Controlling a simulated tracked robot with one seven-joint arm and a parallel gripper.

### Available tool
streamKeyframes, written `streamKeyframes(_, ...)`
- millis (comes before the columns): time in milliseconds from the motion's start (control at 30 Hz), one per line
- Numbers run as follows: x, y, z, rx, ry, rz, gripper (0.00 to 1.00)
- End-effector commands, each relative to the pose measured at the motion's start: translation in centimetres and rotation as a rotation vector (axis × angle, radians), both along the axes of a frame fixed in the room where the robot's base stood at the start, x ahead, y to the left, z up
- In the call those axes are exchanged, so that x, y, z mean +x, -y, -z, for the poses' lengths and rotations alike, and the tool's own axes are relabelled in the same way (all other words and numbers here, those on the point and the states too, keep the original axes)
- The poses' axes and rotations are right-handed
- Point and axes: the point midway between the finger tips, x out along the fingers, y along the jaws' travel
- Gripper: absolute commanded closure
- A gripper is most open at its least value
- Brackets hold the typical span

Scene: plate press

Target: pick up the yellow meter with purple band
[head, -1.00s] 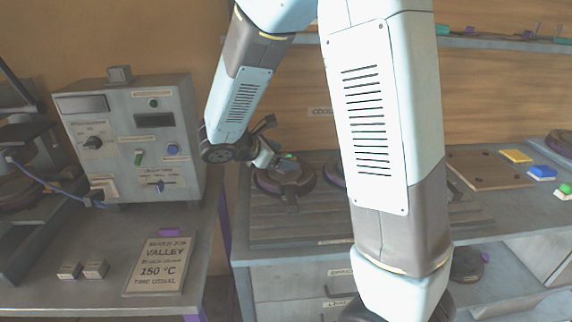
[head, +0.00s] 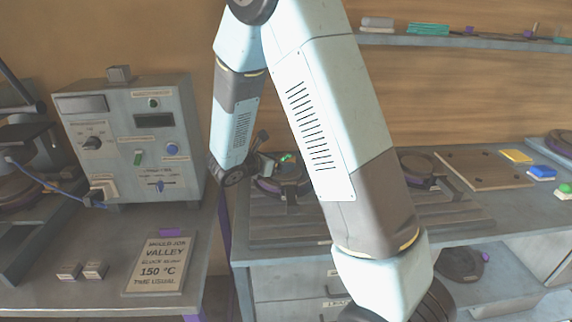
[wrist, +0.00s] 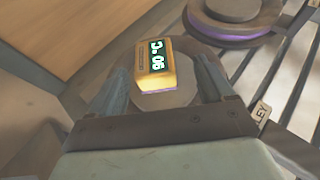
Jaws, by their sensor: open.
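The yellow meter (wrist: 155,65) has a lit green-and-white display on a dark face and a purple band along its lower edge. In the wrist view it lies on a round grey plate (wrist: 178,97), between the two fingers of my gripper (wrist: 160,78). The gripper is open, with one finger to each side of the meter and visible gaps. In the head view the gripper (head: 278,172) is at the rack on the bench, where a small green spot of the meter (head: 288,158) shows. Most of the meter is hidden there.
Another round plate with a purple rim (wrist: 235,18) lies beside it on the slatted rack (head: 290,228). A grey control box (head: 135,140) and a sign reading 150 °C (head: 158,265) stand on the left bench. A wooden board (head: 485,170) lies at right.

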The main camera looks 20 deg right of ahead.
Motion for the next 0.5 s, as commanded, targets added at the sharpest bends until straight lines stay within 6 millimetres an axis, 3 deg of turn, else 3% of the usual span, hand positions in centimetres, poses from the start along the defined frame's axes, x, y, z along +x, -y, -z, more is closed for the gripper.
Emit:
streamKeyframes(267, 0.7, 0.9, 0.5, 0.000, 0.000, 0.001, 0.19)
streamKeyframes(500, 2.7, 2.8, 2.0, 0.000, -0.001, 0.002, 0.19)
